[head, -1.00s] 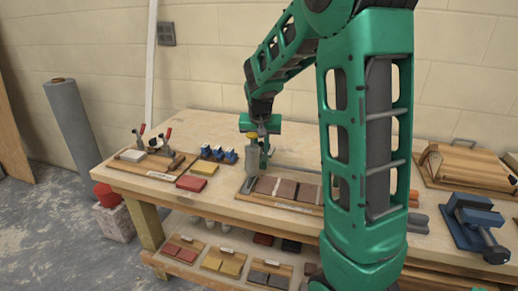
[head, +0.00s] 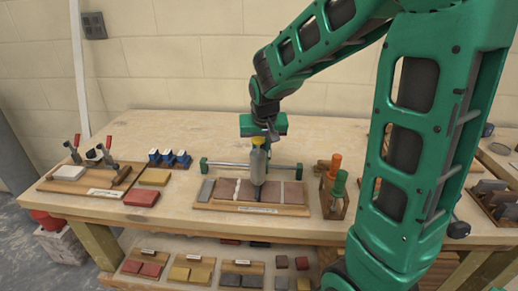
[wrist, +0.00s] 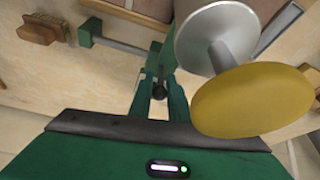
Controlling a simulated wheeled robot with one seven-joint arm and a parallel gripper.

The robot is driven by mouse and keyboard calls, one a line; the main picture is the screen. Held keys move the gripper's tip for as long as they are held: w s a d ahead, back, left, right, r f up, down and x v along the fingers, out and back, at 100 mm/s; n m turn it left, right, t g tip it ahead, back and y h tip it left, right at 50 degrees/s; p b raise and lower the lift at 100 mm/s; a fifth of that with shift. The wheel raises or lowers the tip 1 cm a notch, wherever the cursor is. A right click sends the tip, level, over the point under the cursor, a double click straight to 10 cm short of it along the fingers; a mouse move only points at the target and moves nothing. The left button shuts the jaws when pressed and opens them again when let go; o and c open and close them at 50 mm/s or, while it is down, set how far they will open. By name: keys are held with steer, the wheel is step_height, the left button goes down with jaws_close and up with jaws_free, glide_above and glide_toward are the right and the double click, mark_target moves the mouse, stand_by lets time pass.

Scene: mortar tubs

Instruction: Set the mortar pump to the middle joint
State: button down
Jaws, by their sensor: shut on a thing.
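The mortar pump (head: 258,167) has a grey body and a yellow end cap, which is large in the wrist view (wrist: 250,100). My gripper (head: 266,141) is shut on the pump and holds it roughly upright, nozzle down, over the tile board (head: 222,204). Several brown tiles (head: 294,193) stand in a row on the board with narrow joints between them. In the head view the nozzle lines up with the middle joint, and the pump covers part of it. I cannot tell whether the tip touches. The left joint (head: 236,188) looks pale. In the wrist view my fingers (wrist: 160,84) are beside the pump.
A green-ended rail (head: 228,164) runs behind the tiles. A wooden holder (head: 334,198) with orange and green handled tools stands right of the board. Bare tabletop lies behind.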

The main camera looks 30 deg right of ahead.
steer(key=shift+d, duration=0.3)
steer(key=shift+r, duration=0.1)
steer(key=c, duration=1.9)
jaws_free()
steer(key=shift+w, duration=0.15)
steer(key=v, duration=1)
steer(key=shift+s+r, duration=0.2)
steer(key=shift+s, duration=0.05)
